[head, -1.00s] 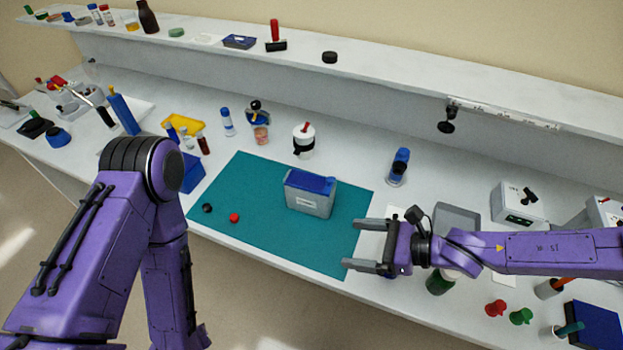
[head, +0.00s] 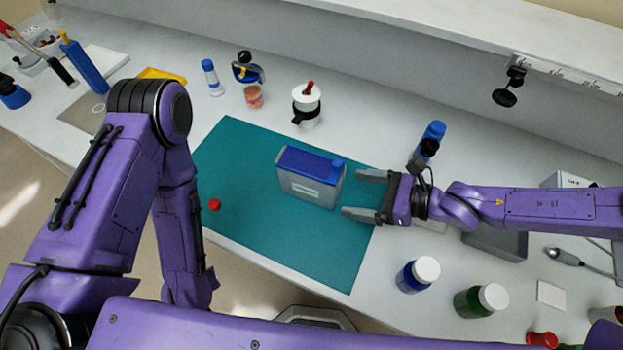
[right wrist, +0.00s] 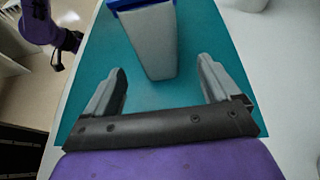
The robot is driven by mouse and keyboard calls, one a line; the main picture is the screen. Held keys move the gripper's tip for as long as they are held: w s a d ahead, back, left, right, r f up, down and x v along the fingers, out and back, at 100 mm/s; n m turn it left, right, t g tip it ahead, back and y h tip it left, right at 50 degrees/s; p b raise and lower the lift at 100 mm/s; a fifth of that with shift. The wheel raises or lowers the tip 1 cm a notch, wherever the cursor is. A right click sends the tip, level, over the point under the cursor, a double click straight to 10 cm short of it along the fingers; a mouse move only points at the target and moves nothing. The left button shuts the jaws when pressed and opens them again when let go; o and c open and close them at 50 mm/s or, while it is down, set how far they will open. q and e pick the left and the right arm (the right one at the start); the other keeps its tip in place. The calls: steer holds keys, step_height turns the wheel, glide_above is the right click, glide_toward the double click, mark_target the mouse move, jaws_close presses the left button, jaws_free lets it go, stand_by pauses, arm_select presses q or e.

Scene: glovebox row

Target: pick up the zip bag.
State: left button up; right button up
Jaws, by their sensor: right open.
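The zip bag (head: 310,178) is a grey, box-like pouch with a blue top and a white label. It stands upright on the teal mat (head: 300,247). My right gripper (head: 362,193) is open and empty just to the right of it, with its fingers pointing at it. In the right wrist view the zip bag (right wrist: 150,42) stands beyond the open fingertips of my right gripper (right wrist: 163,82), apart from them, its top cut off by the frame edge. My left arm hangs at the left of the head view; its gripper does not show.
A red cap (head: 214,204) lies on the mat's left part. A white container with a black band (head: 306,104) stands behind the mat. A blue bottle (head: 431,137) is behind my right wrist. White-capped jars (head: 417,275) stand at the front right.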

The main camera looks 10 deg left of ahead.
mark_target(340, 195)
steer(key=b+x, duration=0.1)
steer(key=x, duration=0.2)
steer(key=shift+f, duration=0.25)
steer(key=shift+x, duration=0.9)
steer(key=a+f+b, duration=0.1)
steer(key=b, duration=0.5)
steer(key=shift+w+a+f, duration=0.1)
steer(key=shift+a+f, duration=0.25)
steer(key=shift+a, duration=0.05)
steer(key=shift+a+r+b, duration=0.1)
steer(key=shift+a+b, duration=0.25)
steer(key=shift+w+a, duration=0.25)
steer(key=shift+a, duration=0.4)
steer(key=shift+a+r, duration=0.1)
steer(key=c, duration=1.1)
